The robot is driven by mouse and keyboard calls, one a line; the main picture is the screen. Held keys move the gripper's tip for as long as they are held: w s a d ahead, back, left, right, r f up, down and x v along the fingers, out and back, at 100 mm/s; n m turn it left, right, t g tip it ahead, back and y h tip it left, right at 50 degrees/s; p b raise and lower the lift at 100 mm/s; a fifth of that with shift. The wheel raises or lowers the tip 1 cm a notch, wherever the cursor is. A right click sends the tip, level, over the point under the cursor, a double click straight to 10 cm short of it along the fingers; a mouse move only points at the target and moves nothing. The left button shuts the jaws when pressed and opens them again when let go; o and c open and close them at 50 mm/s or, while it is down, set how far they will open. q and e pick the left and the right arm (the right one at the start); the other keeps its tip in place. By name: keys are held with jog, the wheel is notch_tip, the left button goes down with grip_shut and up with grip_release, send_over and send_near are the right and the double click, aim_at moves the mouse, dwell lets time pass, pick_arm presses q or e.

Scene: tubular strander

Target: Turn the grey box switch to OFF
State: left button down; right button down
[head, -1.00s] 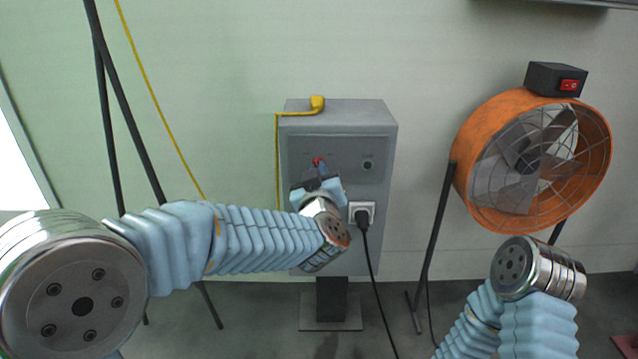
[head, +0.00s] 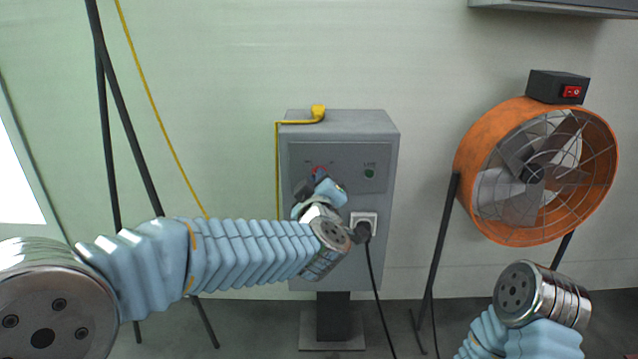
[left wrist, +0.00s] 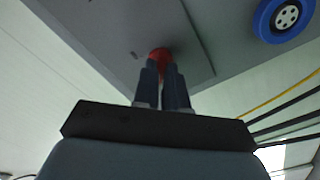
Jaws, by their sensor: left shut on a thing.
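The grey box (head: 340,270) stands on a short dark post against the wall. Its red switch knob (head: 320,170) is on the upper left of the front panel, mostly hidden behind my gripper in the head view. My left gripper (head: 318,181) reaches up to the knob, its fingers tilted. In the left wrist view, the two dark fingertips are shut on the red knob (left wrist: 160,55). The ON/OFF marks by the knob are too small to read. My right gripper is not in view; only part of the right arm shows at lower right.
A round green light (head: 369,173) sits right of the knob. A plug with a black cable (head: 375,280) is in the socket below. An orange fan (head: 468,170) stands to the right, a dark tripod (head: 125,130) to the left.

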pick_arm(q)
jog(key=shift+f, duration=0.1)
jog(key=c, duration=1.2)
grip_release()
jog(key=s+p, duration=0.1)
jog(key=s, duration=1.3)
jog(key=shift+w, duration=0.1)
